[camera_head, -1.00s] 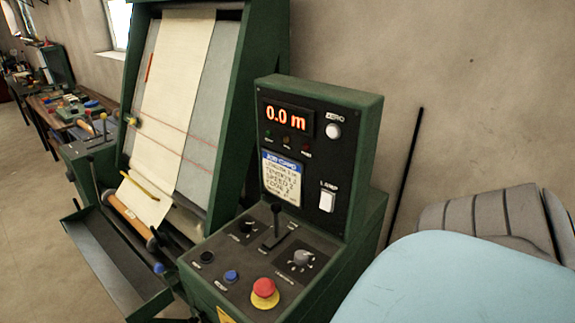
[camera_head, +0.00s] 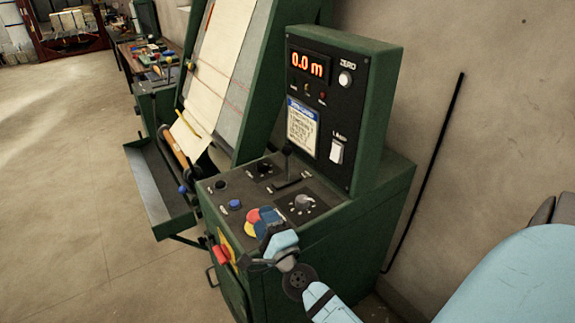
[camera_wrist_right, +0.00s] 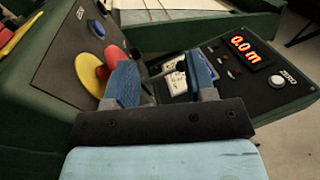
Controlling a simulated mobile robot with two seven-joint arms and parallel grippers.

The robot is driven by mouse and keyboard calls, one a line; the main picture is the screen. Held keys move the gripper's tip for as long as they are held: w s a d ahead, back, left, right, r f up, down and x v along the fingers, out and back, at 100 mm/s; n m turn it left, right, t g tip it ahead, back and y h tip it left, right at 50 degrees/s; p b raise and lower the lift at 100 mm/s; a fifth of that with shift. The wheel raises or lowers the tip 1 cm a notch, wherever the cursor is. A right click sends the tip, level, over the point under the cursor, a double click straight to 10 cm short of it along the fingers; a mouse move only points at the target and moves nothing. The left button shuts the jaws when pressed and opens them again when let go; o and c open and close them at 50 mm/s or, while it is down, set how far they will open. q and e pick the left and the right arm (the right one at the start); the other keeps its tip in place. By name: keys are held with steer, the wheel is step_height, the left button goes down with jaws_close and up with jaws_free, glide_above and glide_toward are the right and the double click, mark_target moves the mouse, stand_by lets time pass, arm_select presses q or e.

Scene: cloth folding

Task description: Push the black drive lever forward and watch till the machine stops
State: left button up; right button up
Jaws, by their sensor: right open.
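The black drive lever (camera_head: 288,160) stands up from its slot on the sloped panel (camera_head: 240,184) of the green console. Its knob is clear of any gripper. My right gripper (camera_head: 266,221) is open and empty, with blue fingers, over the panel's front edge beside the red stop button on its yellow base (camera_head: 251,219). The red display (camera_head: 308,65) reads 0.0 m. My left gripper is not in view.
The machine's cloth web (camera_head: 222,62) and a metal tray (camera_head: 158,185) lie left of the console. A blue button (camera_head: 235,204) and a knob (camera_head: 303,202) sit on the panel. A workbench (camera_head: 150,62) stands behind. The floor at left is clear.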

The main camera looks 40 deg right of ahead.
steer(key=w+d+r+m+g+h+b, duration=0.1)
steer(key=w+d+r+m+g+h, duration=0.15)
steer(key=d+m+h, duration=0.7)
steer(key=m+g+y+b, duration=0.15)
steer(key=m+g, duration=0.25)
steer(key=m, duration=0.8)
glide_toward(287, 159)
steer(key=p+x, duration=0.1)
steer(key=x, duration=0.9)
steer(key=shift+w+d+f+p, duration=0.1)
steer(key=shift+w+d+p, duration=0.2)
steer(key=shift+p, duration=0.1)
steer(key=c, duration=0.9)
jaws_close()
